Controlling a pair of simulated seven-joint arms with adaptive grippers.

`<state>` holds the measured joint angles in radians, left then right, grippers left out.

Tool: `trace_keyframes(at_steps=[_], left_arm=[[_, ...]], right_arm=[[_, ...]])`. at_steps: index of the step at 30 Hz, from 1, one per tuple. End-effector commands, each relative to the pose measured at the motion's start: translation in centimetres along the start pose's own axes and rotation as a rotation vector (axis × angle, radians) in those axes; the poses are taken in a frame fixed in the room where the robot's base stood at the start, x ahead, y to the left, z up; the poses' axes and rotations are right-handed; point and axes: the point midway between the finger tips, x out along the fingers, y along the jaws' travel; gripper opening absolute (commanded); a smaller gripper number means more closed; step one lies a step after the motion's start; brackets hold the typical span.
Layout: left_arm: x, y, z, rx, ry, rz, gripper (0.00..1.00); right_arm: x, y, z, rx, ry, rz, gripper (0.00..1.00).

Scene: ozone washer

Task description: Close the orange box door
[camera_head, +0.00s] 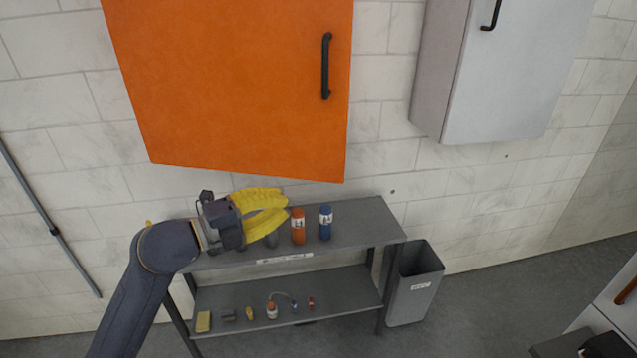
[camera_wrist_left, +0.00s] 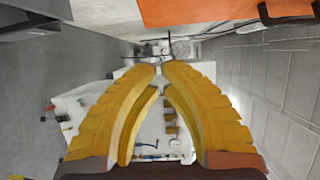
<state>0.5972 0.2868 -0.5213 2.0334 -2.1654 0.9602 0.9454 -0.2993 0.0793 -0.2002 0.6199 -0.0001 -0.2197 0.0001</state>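The orange box door (camera_head: 235,85) fills the upper left of the head view, with a black vertical handle (camera_head: 326,66) near its right edge. Its lower edge slants against the wall's block lines, so it looks swung out from the wall on the handle side. The box interior is hidden. My left gripper (camera_head: 287,207), with yellow fingers, is below the door, above the shelf and apart from the handle. Its fingertips (camera_wrist_left: 160,66) come together with nothing visible between them. The orange door (camera_wrist_left: 200,10) also shows at the top of the wrist view. My right gripper is not in view.
A grey shelf unit (camera_head: 370,222) stands under the door, with an orange bottle (camera_head: 298,226) and a blue bottle (camera_head: 325,222) on top and several small items below. A grey bin (camera_head: 415,285) is to its right. A grey wall cabinet (camera_head: 505,75) hangs at the upper right.

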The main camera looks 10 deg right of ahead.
Motion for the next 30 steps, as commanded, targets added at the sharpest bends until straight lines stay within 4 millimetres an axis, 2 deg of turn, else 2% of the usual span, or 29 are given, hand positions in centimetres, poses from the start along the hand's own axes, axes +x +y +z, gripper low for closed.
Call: trace_keyframes(at_steps=[7,21,24,30], left_arm=[[2.3,-0.1,0.0,-0.013,0.001,-0.002,0.0],[10.4,-0.1,0.0,-0.012,0.001,-0.001,0.0],[11.1,0.0,1.2,-0.012,-0.002,0.0,0.0],[12.3,0.0,2.3,-0.012,0.0,0.001,0.0]], right_arm=[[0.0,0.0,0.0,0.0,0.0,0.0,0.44],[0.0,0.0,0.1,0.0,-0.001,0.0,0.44],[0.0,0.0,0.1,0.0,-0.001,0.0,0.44],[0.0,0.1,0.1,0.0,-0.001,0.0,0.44]])
